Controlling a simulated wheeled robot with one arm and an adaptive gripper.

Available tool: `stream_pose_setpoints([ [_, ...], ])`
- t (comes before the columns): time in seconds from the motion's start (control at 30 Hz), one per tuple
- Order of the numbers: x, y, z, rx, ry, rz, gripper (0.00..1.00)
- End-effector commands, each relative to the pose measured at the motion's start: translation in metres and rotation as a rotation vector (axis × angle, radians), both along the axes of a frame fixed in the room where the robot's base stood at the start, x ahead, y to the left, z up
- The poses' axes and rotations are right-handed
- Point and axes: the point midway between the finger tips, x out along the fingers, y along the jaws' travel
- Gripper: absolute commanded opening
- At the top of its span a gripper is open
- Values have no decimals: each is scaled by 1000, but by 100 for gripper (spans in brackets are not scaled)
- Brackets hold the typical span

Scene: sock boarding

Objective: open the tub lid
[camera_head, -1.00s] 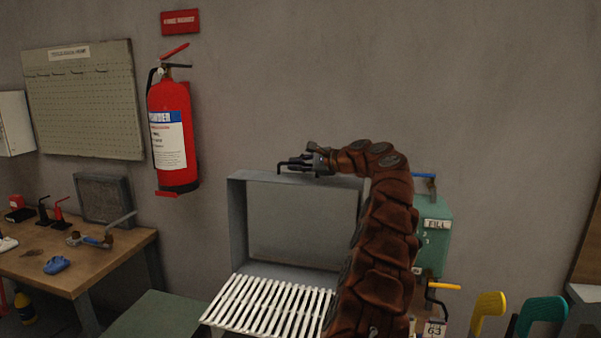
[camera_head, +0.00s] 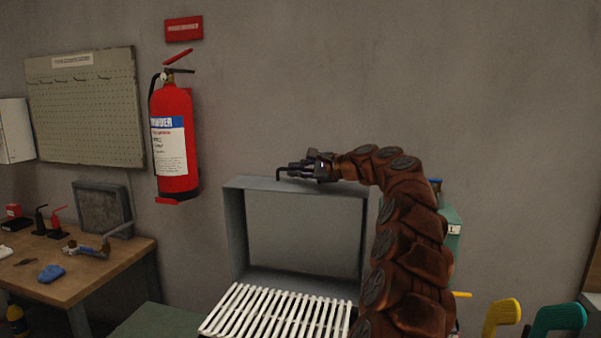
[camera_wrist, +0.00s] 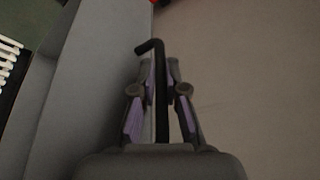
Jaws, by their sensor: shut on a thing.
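The tub lid (camera_head: 300,228) is a grey, shallow box-like cover. It stands upright, tilted back toward the wall behind the white slatted rack, its hollow inner side facing me. My gripper (camera_head: 290,170) is at the lid's top edge in the head view. In the wrist view, my gripper (camera_wrist: 160,85) is shut on a thin black bent handle (camera_wrist: 151,46), which runs between the two purple-padded fingers. The lid's grey side (camera_wrist: 90,85) lies just left of the fingers. The lid's hinge is hidden.
A white slatted rack (camera_head: 275,312) lies in front of the lid. A red fire extinguisher (camera_head: 174,140) hangs on the wall to the left. A wooden workbench (camera_head: 100,270) with small tools stands at the left. A green box (camera_head: 452,240) is partly behind my arm.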

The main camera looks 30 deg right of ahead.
Motion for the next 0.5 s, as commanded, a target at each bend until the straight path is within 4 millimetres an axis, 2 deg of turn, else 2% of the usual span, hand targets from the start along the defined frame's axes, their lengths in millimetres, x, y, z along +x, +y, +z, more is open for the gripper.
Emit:
stream_pose_setpoints([
  [0.1,0,0,0,0,-1,0,0],
  [0.13,0,0,0,0,-1,0,13],
  [0.37,0,0,0,0,0,0,37],
  [0.5,0,-1,0,0,0,0,37],
])
